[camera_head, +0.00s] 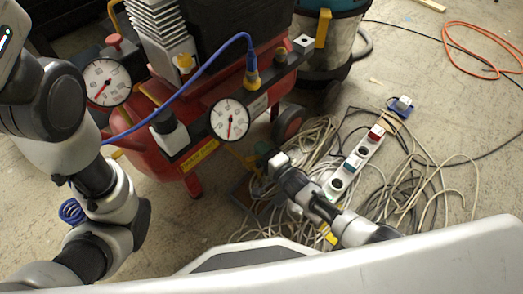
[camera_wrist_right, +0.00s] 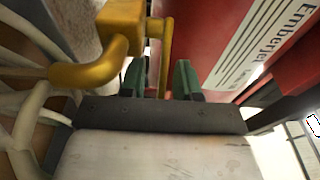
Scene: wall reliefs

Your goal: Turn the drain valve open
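The compressor's red tank (camera_head: 160,150) stands at the upper left in the head view. My right gripper (camera_head: 262,152) is low beside the tank's right end. In the wrist view its two green fingertips (camera_wrist_right: 162,78) are apart, with a thin yellow rod (camera_wrist_right: 166,45) showing between and beyond them. I cannot tell whether a finger touches the fitting. My left arm shows at the left, but its gripper is out of view.
Two gauges (camera_head: 229,119) and a blue hose (camera_head: 205,62) are on the compressor. Tangled cables (camera_head: 300,150) and a power strip (camera_head: 355,163) lie on the floor around my right arm. An orange hose (camera_head: 470,24) lies at the upper right. A vacuum-like canister (camera_head: 325,45) stands behind.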

